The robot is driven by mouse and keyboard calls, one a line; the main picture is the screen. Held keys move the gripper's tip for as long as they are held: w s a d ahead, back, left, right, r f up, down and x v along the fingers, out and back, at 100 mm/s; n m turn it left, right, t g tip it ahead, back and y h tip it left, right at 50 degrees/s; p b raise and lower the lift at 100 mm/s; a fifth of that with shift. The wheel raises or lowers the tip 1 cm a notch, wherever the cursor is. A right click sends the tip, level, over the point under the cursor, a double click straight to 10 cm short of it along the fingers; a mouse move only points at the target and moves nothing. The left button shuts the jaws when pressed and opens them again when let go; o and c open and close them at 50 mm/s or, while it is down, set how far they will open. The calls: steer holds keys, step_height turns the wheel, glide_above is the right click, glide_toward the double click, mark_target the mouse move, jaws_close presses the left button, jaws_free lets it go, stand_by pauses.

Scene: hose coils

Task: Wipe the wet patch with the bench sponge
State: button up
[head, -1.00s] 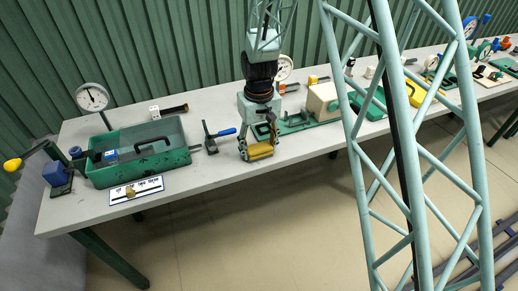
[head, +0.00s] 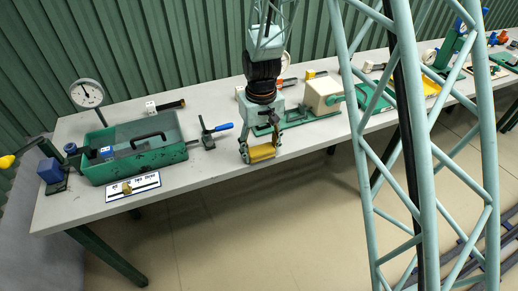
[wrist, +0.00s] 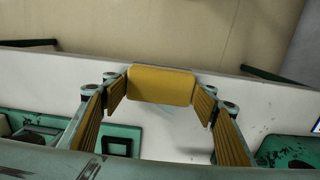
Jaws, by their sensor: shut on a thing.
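My gripper (head: 261,149) is over the front edge of the grey bench (head: 190,187), shut on a yellow sponge (head: 263,153). In the wrist view, the sponge (wrist: 160,85) spans between the two ridged yellow finger pads, with the pale bench top behind and below it. I cannot tell from these views whether the sponge touches the bench. I cannot make out the wet patch clearly in either view; the gripper and sponge hide part of the bench top.
A green fixture with a beige block (head: 322,95) stands to the right. A dial gauge (head: 87,94) is at the back left.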

mark_target(252, 142)
steer(key=shift+s+d, duration=0.1)
steer(key=shift+s, duration=0.15)
steer(key=shift+w, duration=0.1)
steer(key=shift+w+a+p, duration=0.1)
steer(key=shift+w+a, duration=0.15)
steer(key=shift+w, duration=0.4)
steer(key=shift+w+a+p, duration=0.1)
steer(key=shift+w+a, duration=0.15)
steer(key=shift+w, duration=0.45)
steer(key=shift+w+a+p, duration=0.1)
steer(key=shift+w+a, duration=0.15)
steer(key=shift+w, duration=0.4)
steer(key=shift+w, duration=0.15)
steer(key=shift+w+a+p, duration=0.2)
steer(key=shift+w+a, duration=0.15)
steer(key=shift+w, duration=0.45)
steer(key=shift+w+a+p, duration=0.15)
steer(key=shift+w+a, duration=0.15)
steer(key=shift+w, duration=0.5)
steer(key=shift+w+a, duration=0.1)
steer(key=shift+w, duration=0.25)
steer(key=shift+c, duration=0.2)
steer(key=shift+w+r, duration=0.1)
